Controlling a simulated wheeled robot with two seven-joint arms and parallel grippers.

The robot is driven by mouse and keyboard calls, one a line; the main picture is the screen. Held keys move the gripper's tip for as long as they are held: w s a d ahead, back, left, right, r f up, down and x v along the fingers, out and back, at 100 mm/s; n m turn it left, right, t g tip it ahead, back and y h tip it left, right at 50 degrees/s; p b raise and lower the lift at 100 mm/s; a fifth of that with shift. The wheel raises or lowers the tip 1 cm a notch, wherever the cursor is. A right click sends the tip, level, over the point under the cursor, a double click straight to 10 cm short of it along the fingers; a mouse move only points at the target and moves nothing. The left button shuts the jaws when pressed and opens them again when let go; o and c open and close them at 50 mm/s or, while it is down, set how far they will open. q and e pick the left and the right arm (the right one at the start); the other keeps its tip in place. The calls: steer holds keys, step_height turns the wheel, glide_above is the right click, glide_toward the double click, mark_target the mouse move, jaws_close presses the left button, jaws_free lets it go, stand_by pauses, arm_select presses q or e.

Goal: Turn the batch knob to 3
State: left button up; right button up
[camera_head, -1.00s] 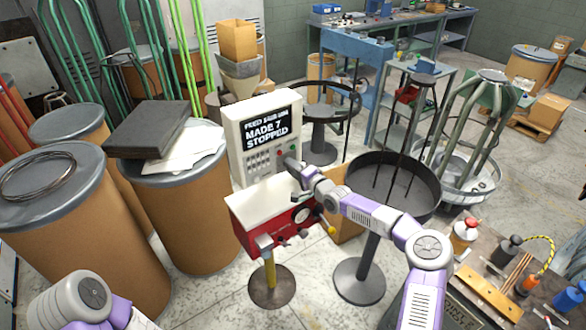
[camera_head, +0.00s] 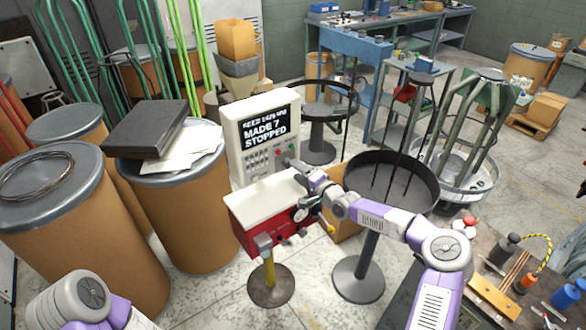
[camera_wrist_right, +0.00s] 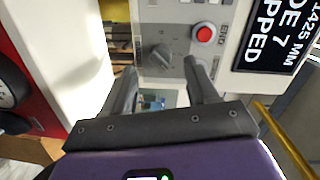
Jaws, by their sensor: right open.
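The control box (camera_head: 240,140) stands above the red and white coiler (camera_head: 250,235). Its dark screen (camera_head: 270,127) reads "MADE 7" and "STOPPED". In the right wrist view, a grey pointer knob (camera_wrist_right: 160,57) sits on the pale panel (camera_wrist_right: 172,15), left of a red button (camera_wrist_right: 204,33). My right gripper (camera_wrist_right: 163,80) is open in front of the panel, the knob showing between its fingers. Contact with the knob cannot be told. A round part by the right finger is partly hidden. In the head view my right gripper (camera_head: 297,164) reaches the panel's lower right. My left gripper is out of frame.
A dark round pan on a stand (camera_head: 395,180) is close beside my right arm. Brown drums (camera_head: 190,225) stand at left, one bearing papers and a dark box. A bench with tools (camera_head: 500,285) is at lower right.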

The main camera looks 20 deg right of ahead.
steer(key=v, duration=0.3)
steer(key=shift+s+d, duration=0.1)
steer(key=shift+s, duration=0.25)
